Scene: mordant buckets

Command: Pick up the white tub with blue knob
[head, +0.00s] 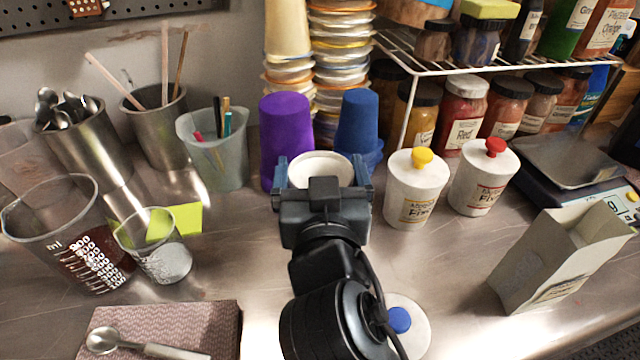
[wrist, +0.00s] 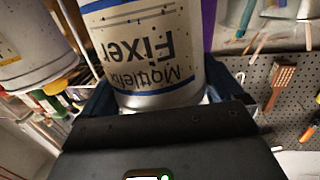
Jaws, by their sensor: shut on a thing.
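My gripper (head: 321,178) is shut on a white tub (head: 318,166), held over the middle of the counter. The tub's round white top shows between the fingers in the head view; no knob shows on it. In the wrist view the tub (wrist: 148,50) fills the middle between the dark blue fingers, with a "Fixer" label and blue bands, upside down in the picture. A white round lid with a blue knob (head: 400,320) is at the front, partly hidden by my arm; I cannot tell whether anything is under it.
White tubs with a yellow knob (head: 415,195) and a red knob (head: 484,178) stand to the right. Purple (head: 284,135) and blue (head: 358,122) upturned buckets are just behind. A paper bag (head: 550,262) and scale (head: 575,165) are at the right, beakers (head: 70,235) at the left.

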